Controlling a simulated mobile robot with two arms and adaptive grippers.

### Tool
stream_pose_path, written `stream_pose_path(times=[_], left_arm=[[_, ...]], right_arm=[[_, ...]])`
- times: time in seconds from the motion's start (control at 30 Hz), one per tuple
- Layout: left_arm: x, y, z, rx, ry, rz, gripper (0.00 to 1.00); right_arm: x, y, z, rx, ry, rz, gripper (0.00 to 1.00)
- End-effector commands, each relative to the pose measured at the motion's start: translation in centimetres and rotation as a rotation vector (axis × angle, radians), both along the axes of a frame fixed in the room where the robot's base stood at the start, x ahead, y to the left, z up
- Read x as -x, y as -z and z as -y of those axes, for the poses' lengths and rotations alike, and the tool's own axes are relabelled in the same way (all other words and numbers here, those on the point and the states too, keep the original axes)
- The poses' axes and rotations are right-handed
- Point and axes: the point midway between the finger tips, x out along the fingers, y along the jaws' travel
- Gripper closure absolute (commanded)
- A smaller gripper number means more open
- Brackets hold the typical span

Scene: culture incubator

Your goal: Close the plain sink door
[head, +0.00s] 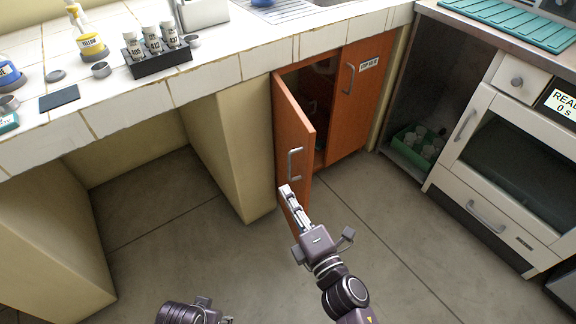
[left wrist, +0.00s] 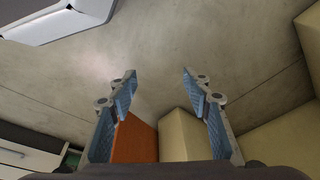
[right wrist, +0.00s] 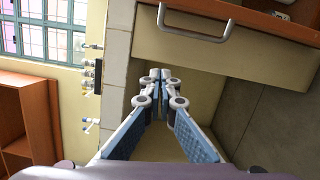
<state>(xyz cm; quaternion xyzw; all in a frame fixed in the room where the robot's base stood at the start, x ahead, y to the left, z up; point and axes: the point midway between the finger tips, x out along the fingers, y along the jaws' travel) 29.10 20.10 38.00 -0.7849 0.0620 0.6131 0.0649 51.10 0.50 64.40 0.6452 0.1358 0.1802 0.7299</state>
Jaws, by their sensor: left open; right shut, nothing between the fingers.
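The plain sink door (head: 293,145) is the left, unlabelled orange-brown door of the sink cabinet, with a grey bar handle (head: 294,163). It stands ajar, swung out toward me, with the dark inside showing behind it. My right gripper (head: 286,192) is shut and empty, its fingertips overlapping the door's lower part in the head view; I cannot tell whether they touch it. Its closed fingers (right wrist: 161,78) also show in the right wrist view. My left gripper (left wrist: 160,92) is open and empty above the floor; an orange-brown panel (left wrist: 135,140) shows between its fingers.
The other sink door (head: 360,90) bears a label and looks shut. A cream pillar (head: 235,150) stands left of the cabinet. A green crate (head: 405,151) and a white oven (head: 510,150) are at the right. The floor (head: 190,245) in front is clear.

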Motion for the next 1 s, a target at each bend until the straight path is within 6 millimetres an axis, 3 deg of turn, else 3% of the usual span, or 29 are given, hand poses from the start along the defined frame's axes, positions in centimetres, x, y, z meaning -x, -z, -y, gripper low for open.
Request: stream_pose_path(times=[0.37,0.4,0.6,1.0], left_arm=[[-0.2,-0.4,0.1,0.001,0.0,0.006,0.55],[-0.1,-0.4,0.1,0.001,0.0,0.004,0.55],[0.3,1.5,0.0,-0.001,0.001,-0.008,0.55],[0.5,1.9,0.0,0.0,0.002,-0.01,0.55]], right_arm=[[-6.9,-0.3,-3.3,-0.001,0.001,0.001,1.0],[-7.3,-0.4,-2.4,0.003,0.002,0.0,1.0],[-8.7,-0.7,-0.5,0.002,0.001,-0.001,1.0],[-9.1,-0.7,0.0,-0.002,0.002,-0.003,1.0]])
